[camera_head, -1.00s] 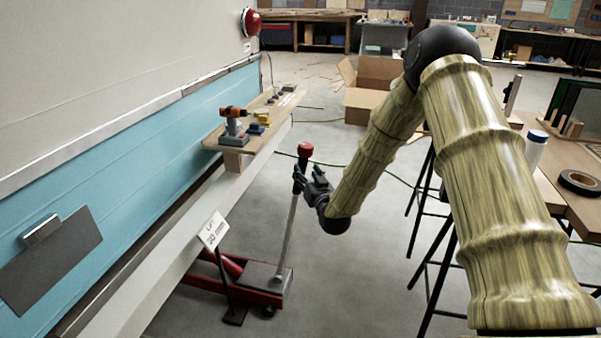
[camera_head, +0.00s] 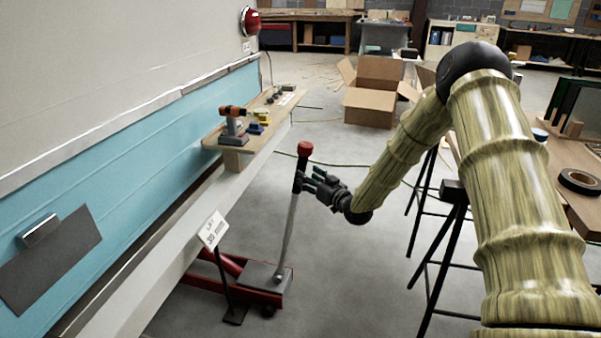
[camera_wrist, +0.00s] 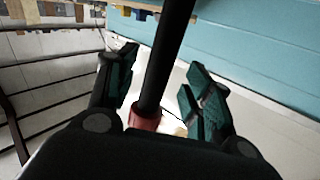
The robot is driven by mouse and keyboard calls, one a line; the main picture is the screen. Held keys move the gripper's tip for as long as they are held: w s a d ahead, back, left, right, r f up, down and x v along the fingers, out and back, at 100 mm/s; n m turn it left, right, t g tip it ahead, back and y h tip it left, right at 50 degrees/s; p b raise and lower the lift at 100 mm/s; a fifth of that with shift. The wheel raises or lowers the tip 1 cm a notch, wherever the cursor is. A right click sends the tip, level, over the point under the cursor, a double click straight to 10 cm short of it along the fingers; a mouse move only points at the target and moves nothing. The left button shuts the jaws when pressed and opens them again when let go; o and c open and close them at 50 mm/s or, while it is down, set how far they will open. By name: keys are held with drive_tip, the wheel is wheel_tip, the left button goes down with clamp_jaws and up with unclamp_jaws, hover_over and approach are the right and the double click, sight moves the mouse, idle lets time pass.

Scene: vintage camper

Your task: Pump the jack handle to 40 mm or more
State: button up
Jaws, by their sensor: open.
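The red floor jack (camera_head: 262,279) stands on the floor beside the camper's pale side rail. Its long handle (camera_head: 290,235) rises almost upright, leaning slightly right, with a black grip and a red knob (camera_head: 305,149) on top. My gripper (camera_head: 308,182) is open at the black grip, just below the knob, coming from the right. In the wrist view the dark handle (camera_wrist: 167,50) runs between the two parted fingers (camera_wrist: 160,90), with a red piece (camera_wrist: 146,119) low on it. I cannot tell whether a finger touches it. The white lift card (camera_head: 213,230) shows a blurred reading, perhaps 30 mm.
A wooden shelf board (camera_head: 262,120) with an orange drill (camera_head: 233,122) juts out left of the handle. The camper's blue wall (camera_head: 110,180) fills the left. A table on black legs (camera_head: 440,250) stands right. An open cardboard box (camera_head: 370,106) lies behind on the floor.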

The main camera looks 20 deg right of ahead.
drive_tip(key=shift+x, duration=2.7)
clamp_jaws()
